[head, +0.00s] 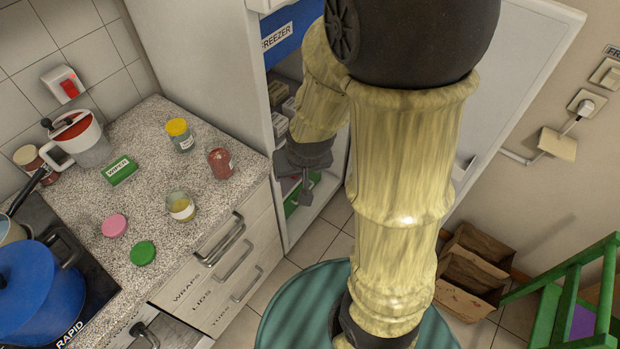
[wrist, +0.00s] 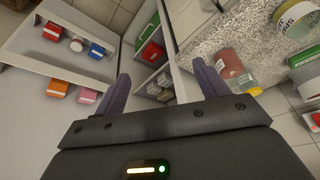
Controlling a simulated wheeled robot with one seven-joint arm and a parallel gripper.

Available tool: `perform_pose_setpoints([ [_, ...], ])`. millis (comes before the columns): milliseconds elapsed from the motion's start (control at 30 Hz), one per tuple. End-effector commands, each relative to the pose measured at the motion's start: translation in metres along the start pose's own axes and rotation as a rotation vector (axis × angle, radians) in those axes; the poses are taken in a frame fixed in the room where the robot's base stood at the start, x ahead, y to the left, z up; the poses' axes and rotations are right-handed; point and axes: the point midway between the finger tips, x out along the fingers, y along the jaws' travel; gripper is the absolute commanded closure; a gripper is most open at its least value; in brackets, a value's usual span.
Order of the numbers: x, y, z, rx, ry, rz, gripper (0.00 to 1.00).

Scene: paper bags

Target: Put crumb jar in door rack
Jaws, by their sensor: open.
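Several jars stand on the speckled counter in the head view: a yellow-lidded jar (head: 180,136), a jar with red-brown contents (head: 220,163) and an open glass jar with tan contents (head: 181,207). I cannot read which label says crumb. In the wrist view a red-brown jar (wrist: 232,66) is to the right of my gripper. My gripper (head: 305,178) is open and empty at the fridge opening; its spread fingers also show in the wrist view (wrist: 162,85). The open fridge door's rack (wrist: 72,66) holds several coloured packs.
Fridge shelves (wrist: 160,76) hold several boxes. A white kettle-like jug (head: 90,148), a green box (head: 120,170), loose pink (head: 114,225) and green lids (head: 142,252) are on the counter. A blue pot (head: 38,290) is on the hob. A green stool (head: 585,300) stands right.

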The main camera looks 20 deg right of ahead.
Motion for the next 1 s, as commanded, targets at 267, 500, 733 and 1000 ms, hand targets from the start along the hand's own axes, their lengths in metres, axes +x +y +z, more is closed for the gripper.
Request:
perform_pose_setpoints([
  [267, -0.046, 0.01, 0.037, -0.076, -0.151, 0.004, 0.27],
  [500, -0.047, 0.01, 0.039, -0.078, -0.16, 0.004, 0.27],
  [733, -0.046, 0.01, 0.039, -0.077, -0.159, 0.004, 0.27],
  [1000, -0.046, 0.01, 0.038, -0.077, -0.158, 0.004, 0.27],
])
